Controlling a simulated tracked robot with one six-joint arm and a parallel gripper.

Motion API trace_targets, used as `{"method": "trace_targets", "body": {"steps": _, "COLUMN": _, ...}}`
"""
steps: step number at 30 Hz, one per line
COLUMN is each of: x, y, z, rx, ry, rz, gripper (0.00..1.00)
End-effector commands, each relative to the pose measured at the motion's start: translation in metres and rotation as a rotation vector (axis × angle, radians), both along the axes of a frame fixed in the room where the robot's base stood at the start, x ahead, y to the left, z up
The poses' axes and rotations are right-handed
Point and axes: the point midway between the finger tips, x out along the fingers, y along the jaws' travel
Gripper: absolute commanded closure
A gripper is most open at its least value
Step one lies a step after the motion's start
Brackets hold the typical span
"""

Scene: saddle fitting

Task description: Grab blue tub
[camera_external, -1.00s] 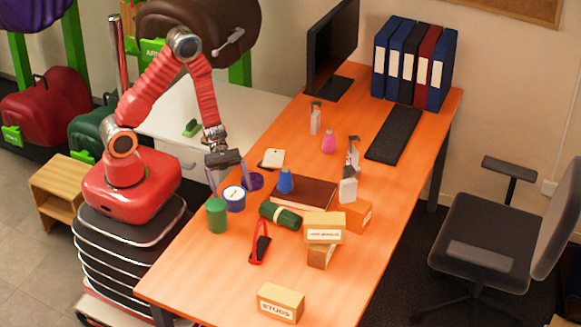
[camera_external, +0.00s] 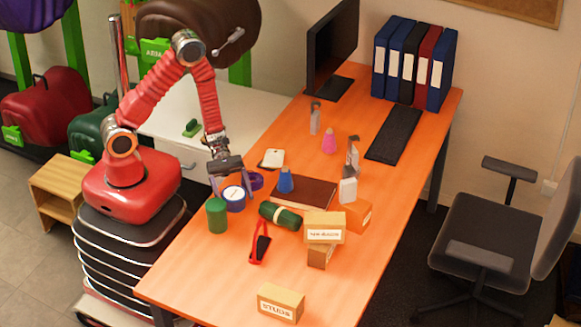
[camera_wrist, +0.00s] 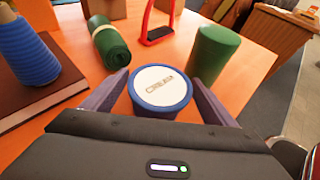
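My gripper (camera_external: 229,199) is open and points down, with one finger on each side of the tub. In the wrist view the fingers (camera_wrist: 161,100) flank the tub; I cannot tell whether they touch it. The lower part of the tub is hidden by my gripper body in the wrist view.
A green cylinder (camera_external: 217,215) stands close to the tub. A green roll (camera_external: 280,215), a blue cone-like spool (camera_external: 286,181) and a brown book (camera_external: 310,193) lie to the right. The table's front left is clear.

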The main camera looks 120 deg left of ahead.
Motion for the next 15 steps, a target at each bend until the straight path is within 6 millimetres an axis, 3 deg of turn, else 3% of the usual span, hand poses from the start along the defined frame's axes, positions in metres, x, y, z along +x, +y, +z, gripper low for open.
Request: {"method": "trace_targets", "body": {"steps": 15, "x": 0.0000, "y": 0.0000, "z": 0.0000, "rx": 0.000, "ry": 0.000, "rz": 0.000, "gripper": 0.57}}
